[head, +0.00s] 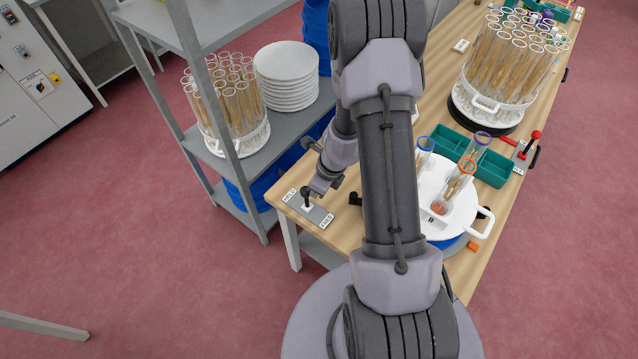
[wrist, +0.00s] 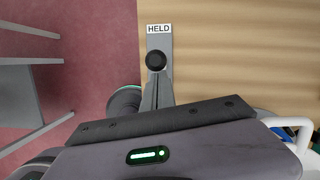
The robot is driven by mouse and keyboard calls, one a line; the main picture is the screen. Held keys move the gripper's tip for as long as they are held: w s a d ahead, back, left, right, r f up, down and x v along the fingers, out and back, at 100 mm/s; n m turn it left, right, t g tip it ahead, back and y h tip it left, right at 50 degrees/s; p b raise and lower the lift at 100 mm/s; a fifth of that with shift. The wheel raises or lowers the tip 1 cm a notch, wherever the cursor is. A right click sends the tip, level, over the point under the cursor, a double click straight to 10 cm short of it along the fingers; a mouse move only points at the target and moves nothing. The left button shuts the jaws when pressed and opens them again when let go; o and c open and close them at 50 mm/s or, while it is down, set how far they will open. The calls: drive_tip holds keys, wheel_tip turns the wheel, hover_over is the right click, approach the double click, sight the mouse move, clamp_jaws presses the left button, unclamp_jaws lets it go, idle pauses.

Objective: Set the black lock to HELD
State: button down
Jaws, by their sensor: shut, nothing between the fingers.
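The black lock is a small lever with a round black knob (head: 305,191) on a grey plate (head: 318,213) at the table's near left corner. Its knob also shows in the wrist view (wrist: 156,61), close to the HELD label (wrist: 159,29). The HELD label (head: 290,194) is at the plate's far-left end and the FREE label (head: 327,221) at its near-right end. My gripper (head: 318,187) is shut and empty, right beside the knob. In the wrist view the fingers (wrist: 156,90) lie just below the knob, on the side away from HELD. I cannot tell whether they touch.
A shelf with a rack of wheat tubes (head: 225,105) and stacked white plates (head: 287,75) stands left of the table. A white round holder with tubes (head: 447,205), a green tray (head: 490,165) and a red lever (head: 530,142) are on the right.

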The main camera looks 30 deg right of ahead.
drive_tip(key=w, duration=0.1)
drive_tip(key=w+a+p, duration=0.1)
drive_tip(key=w+p, duration=0.1)
drive_tip(key=shift+w+a+r, duration=0.2)
drive_tip(key=shift+r, duration=0.15)
drive_tip(key=shift+w+a+f+p, duration=0.2)
drive_tip(key=shift+w+p, duration=0.25)
drive_tip(key=shift+w, duration=0.15)
drive_tip(key=shift+w+a+f+p, duration=0.15)
drive_tip(key=shift+w+a+p, duration=0.05)
drive_tip(key=shift+w+p, duration=0.3)
drive_tip(key=shift+w+a+f+p, duration=0.2)
drive_tip(key=shift+w+p, duration=0.2)
drive_tip(key=shift+w, duration=0.25)
drive_tip(key=shift+w+a, duration=0.1)
drive_tip(key=w+r+p, duration=0.3)
drive_tip(key=r+p, duration=0.5)
drive_tip(key=r, duration=0.3)
drive_tip(key=shift+d, duration=0.2)
drive_tip(key=shift+r, duration=0.2)
